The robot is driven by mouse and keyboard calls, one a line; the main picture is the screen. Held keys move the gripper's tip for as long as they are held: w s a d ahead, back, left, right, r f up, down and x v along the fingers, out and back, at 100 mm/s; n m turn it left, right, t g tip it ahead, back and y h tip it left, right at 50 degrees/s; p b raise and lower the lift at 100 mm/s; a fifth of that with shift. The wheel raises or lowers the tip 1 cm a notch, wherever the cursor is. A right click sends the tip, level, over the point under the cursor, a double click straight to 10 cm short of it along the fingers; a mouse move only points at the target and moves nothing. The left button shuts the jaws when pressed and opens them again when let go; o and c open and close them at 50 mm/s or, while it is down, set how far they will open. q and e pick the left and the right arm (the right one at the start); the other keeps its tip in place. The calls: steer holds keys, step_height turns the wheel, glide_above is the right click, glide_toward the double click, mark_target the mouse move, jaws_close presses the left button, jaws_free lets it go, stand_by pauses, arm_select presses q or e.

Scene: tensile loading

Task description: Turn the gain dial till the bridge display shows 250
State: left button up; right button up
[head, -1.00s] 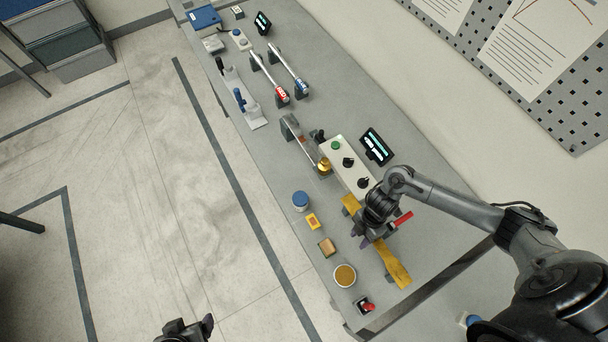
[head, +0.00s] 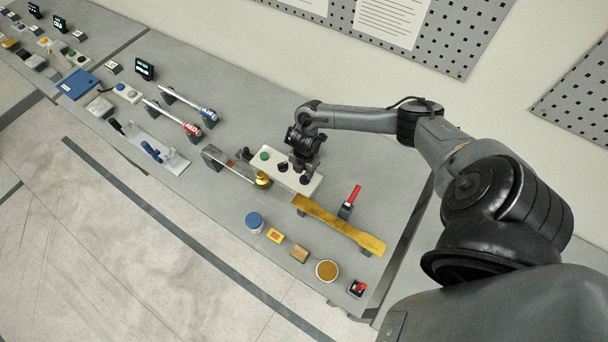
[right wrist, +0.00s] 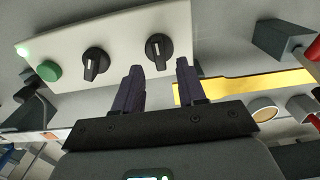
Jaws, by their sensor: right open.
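A white control box (head: 315,185) stands on the bench, with a green button (head: 264,155) and two black dials. The right wrist view shows the left dial (right wrist: 95,63) and the right dial (right wrist: 159,48), both with white pointer marks. I cannot tell which one is the gain dial. My right gripper (head: 300,168) is over the box's right end; in the right wrist view its open fingers (right wrist: 160,66) point at the right dial, which lines up with the gap. Contact is not clear. The bridge display is not visible; my right arm covers that area. My left gripper is out of view.
A yellow bar (head: 340,224) lies right of the box, near a red-handled tool (head: 350,200). A brass weight (head: 262,179) stands by the box's left side. A blue-lidded jar (head: 254,222) and a round tub (head: 327,270) stand nearer the front edge.

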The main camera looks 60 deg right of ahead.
mark_target(304, 177)
steer(key=shift+f, duration=1.75)
jaws_close()
